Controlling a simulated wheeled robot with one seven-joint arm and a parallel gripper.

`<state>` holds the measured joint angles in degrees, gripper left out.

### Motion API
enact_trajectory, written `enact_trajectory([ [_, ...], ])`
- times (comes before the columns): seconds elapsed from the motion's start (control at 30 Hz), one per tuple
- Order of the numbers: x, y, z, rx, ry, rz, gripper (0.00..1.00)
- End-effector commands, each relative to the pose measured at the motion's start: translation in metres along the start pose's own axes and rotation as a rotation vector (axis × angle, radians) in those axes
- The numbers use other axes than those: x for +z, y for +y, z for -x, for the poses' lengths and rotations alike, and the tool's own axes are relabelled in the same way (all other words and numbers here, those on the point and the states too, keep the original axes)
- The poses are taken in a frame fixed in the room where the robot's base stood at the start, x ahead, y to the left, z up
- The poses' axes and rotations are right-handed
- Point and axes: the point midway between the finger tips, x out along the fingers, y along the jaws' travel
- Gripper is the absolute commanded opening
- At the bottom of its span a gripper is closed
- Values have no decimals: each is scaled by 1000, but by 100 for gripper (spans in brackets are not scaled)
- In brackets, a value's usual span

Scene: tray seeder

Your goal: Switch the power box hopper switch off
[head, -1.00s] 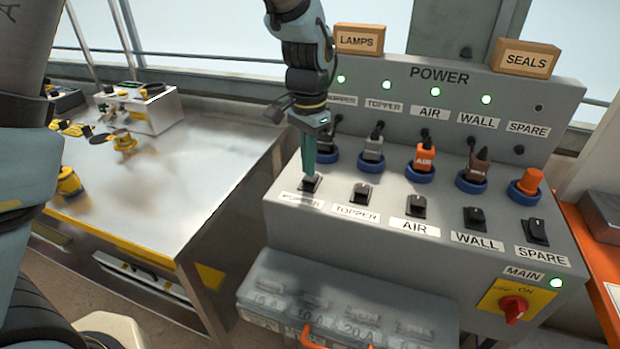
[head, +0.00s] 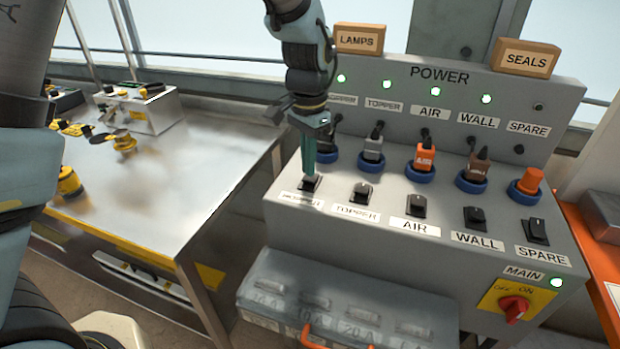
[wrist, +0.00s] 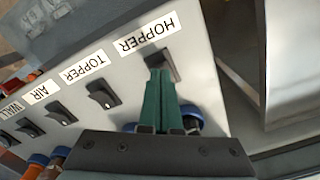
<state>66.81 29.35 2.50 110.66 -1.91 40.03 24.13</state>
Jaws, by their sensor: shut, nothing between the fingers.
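The grey power box (head: 300,232) carries a row of black rocker switches. The hopper switch (head: 309,184) is the leftmost, above its white label. In the wrist view the hopper switch (wrist: 160,64) sits beside the HOPPER label (wrist: 148,36). My gripper (head: 309,172) is shut and empty, pointing down with its green fingertips at the hopper switch. In the wrist view the fingertips (wrist: 159,74) overlap the switch's near edge and hide part of it. They look to be touching it or just above it. The lamp (head: 341,78) over the hopper column glows green.
The topper switch (head: 361,193) and air switch (head: 416,206) stand to the right. Plugs in blue sockets, such as the orange air plug (head: 425,158), rise behind the switches. A red main knob (head: 514,309) is at lower right. A metal table (head: 170,190) stands left.

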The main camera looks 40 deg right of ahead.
Motion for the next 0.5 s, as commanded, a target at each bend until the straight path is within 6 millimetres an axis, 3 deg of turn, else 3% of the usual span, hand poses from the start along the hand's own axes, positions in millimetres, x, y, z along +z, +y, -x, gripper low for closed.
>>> enact_trajectory([
  [0.5, 0, 0, -8, 0, 0, 0, 0],
])
